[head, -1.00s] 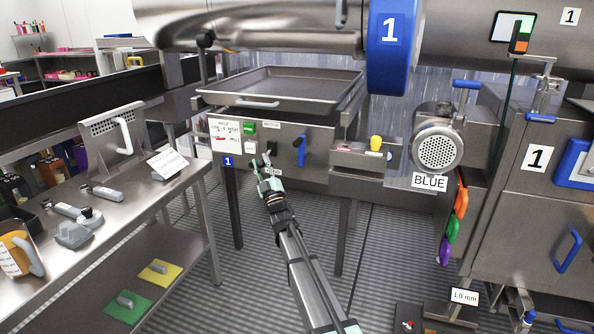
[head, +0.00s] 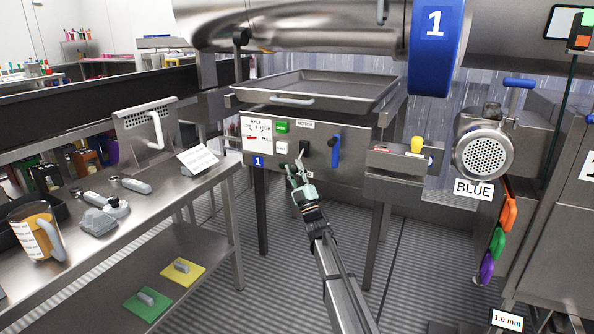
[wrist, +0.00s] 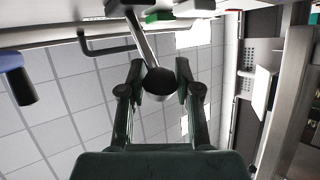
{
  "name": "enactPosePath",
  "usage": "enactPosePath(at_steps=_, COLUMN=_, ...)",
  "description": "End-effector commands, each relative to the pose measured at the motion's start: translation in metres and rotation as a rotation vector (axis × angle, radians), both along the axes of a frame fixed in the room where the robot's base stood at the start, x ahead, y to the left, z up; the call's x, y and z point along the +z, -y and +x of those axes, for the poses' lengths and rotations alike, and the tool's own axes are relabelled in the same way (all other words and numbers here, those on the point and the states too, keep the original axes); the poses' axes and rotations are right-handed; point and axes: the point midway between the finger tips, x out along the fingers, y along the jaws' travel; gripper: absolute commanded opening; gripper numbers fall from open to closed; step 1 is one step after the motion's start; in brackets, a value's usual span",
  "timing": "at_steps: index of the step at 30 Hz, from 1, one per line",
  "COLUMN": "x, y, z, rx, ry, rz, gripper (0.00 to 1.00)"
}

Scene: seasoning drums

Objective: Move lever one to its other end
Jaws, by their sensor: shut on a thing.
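Lever one is a metal rod ending in a round black knob (wrist: 158,81), seen in the wrist view coming off the control panel. The panel (head: 350,172), with a blue "1" tag, is below the steel tray in the head view. My gripper (wrist: 160,72) has one finger on each side of the knob and is shut on it. In the head view my gripper (head: 292,170) is at the panel's lower front, below the green button (head: 282,127), and covers much of the lever. The knob itself is too small to make out there.
A blue handle (head: 335,150) is right of my gripper on the panel; it also shows in the wrist view (wrist: 17,75). A steel table (head: 190,190) with tools stands at the left. The floor in front is clear.

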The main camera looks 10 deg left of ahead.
Motion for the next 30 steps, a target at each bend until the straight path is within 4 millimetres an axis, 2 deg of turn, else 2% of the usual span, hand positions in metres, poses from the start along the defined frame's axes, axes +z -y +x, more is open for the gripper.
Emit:
enactPosePath(at_steps=4, x=-0.004, y=0.0, z=0.004, rx=-0.003, ry=-0.012, rz=-0.001, gripper=0.0)
enactPosePath(at_steps=5, x=-0.004, y=0.0, z=0.004, rx=-0.003, ry=-0.012, rz=-0.001, gripper=0.36)
enactPosePath(at_steps=6, x=-0.004, y=0.0, z=0.004, rx=-0.003, ry=-0.012, rz=-0.001, gripper=0.5)
enactPosePath(at_steps=7, x=-0.004, y=0.0, z=0.004, rx=-0.003, ry=-0.012, rz=-0.001, gripper=0.59)
enactPosePath(at_steps=20, x=-0.006, y=0.003, z=-0.002, rx=-0.002, ry=-0.007, rz=-0.001, gripper=0.59)
enactPosePath(at_steps=23, x=-0.014, y=0.007, z=-0.009, rx=-0.002, ry=-0.007, rz=-0.001, gripper=0.59)
enactPosePath(at_steps=30, x=-0.047, y=0.026, z=-0.033, rx=-0.003, ry=-0.009, rz=-0.001, gripper=0.59)
